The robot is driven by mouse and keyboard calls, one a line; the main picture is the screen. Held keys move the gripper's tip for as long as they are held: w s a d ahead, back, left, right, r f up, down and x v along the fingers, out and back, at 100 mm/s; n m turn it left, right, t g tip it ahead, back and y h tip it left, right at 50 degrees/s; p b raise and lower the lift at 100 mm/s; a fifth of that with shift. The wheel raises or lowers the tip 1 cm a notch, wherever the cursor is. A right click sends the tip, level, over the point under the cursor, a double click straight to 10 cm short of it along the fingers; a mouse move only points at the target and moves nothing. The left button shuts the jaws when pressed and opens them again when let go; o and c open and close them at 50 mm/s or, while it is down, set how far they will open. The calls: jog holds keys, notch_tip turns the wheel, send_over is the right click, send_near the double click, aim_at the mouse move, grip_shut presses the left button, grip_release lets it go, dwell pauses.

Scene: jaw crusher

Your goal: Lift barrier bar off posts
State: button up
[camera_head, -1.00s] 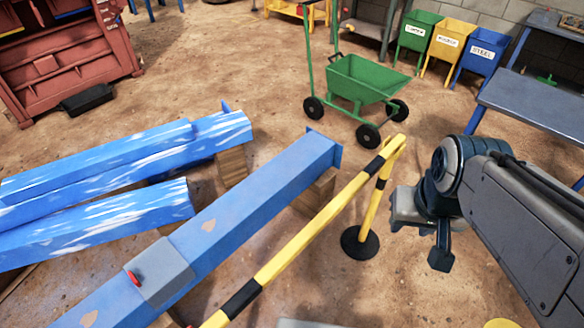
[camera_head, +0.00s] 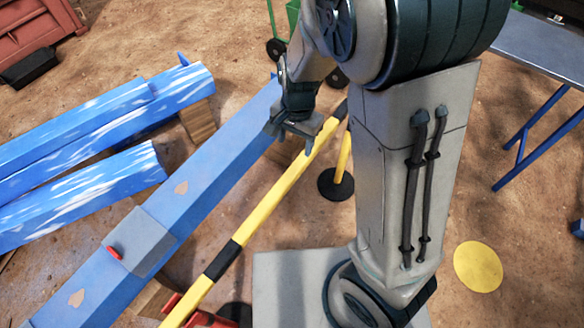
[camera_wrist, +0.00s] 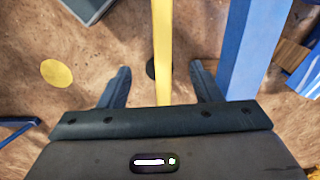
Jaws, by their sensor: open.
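The barrier bar (camera_head: 262,207) is yellow with black bands. It slants from the lower left up to the far post (camera_head: 342,163), a yellow upright on a round black base (camera_head: 336,184). My gripper (camera_head: 291,140) is open over the upper part of the bar, near that post. In the wrist view the bar (camera_wrist: 163,35) runs between the two spread fingers of my gripper (camera_wrist: 160,72), touching neither as far as I can see. The bar's far end is partly hidden by my arm. How it rests on the post cannot be seen.
A blue beam (camera_head: 215,178) with a grey block (camera_head: 143,240) lies close along the bar's left. More blue beams (camera_head: 90,150) lie further left. A red part (camera_head: 210,319) is by the bar's near end. A blue table (camera_head: 535,50) stands right. Open floor has a yellow disc (camera_head: 478,266).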

aim_at(292, 172)
jog(key=shift+m, duration=0.3)
jog(key=f, duration=0.5)
jog(key=f+b, duration=0.1)
jog(key=f, duration=0.4)
jog(key=f+b, duration=0.1)
jog(key=f, duration=0.4)
jog(key=shift+w+a+f, duration=0.25)
jog(key=shift+a+f, duration=0.05)
jog(key=shift+a, duration=0.1)
jog(key=shift+c, duration=0.4)
grip_shut()
jog(key=shift+r, duration=0.2)
